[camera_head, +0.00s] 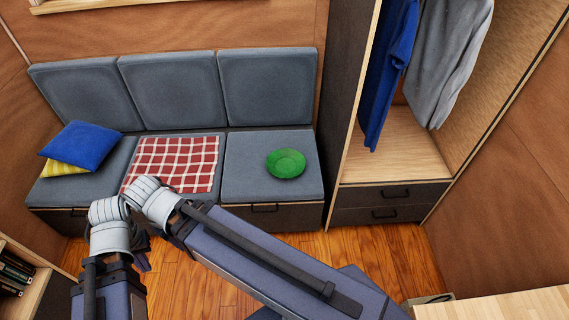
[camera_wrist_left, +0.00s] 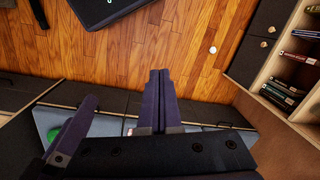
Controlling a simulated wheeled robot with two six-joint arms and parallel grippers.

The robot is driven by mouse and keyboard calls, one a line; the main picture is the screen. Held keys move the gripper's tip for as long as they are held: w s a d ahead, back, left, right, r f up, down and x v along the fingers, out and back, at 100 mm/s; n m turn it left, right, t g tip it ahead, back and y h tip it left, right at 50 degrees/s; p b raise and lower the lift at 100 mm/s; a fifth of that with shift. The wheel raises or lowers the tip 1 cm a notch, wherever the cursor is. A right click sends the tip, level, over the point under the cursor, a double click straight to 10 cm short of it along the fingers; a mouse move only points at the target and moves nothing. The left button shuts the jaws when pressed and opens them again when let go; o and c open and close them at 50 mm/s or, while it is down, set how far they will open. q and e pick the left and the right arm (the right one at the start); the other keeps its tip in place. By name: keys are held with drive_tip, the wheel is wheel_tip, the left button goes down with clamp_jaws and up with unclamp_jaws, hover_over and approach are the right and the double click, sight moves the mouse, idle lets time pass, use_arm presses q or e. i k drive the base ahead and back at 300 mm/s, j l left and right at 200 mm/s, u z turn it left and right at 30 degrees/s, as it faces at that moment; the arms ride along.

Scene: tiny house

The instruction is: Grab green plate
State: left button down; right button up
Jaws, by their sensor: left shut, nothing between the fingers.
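The green plate (camera_head: 286,163) lies on the right seat cushion of the grey sofa (camera_head: 240,184) in the head view. Part of the plate (camera_wrist_left: 57,137) also shows at the lower left of the left wrist view, partly hidden behind a purple link of mine. My left gripper (camera_wrist_left: 160,73) is shut and empty, its two fingers side by side over the floor in the wrist view. It is apart from the plate. In the head view its fingers are mostly hidden by my arm.
A red checked cloth (camera_head: 175,162) covers the middle seat. Blue (camera_head: 82,145) and yellow (camera_head: 62,169) cushions lie at the left. A wardrobe (camera_head: 390,176) with hanging clothes stands right of the sofa. A bookshelf (camera_head: 28,280) is at lower left. Wooden floor (camera_head: 385,257) lies in front of the wardrobe.

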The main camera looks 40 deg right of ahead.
sight(283, 162)
drive_tip(key=i+j+z, duration=0.15)
drive_tip(key=z, duration=2.1)
drive_tip(key=j+z, duration=0.65)
drive_tip(key=k+j+z, duration=0.1)
drive_tip(key=z, duration=0.25)
drive_tip(key=k+j+z, duration=0.1)
drive_tip(key=j, duration=0.25)
drive_tip(key=k+j+z, duration=0.1)
drive_tip(key=k+j, duration=0.3)
drive_tip(key=j, duration=0.3)
drive_tip(key=z, duration=0.05)
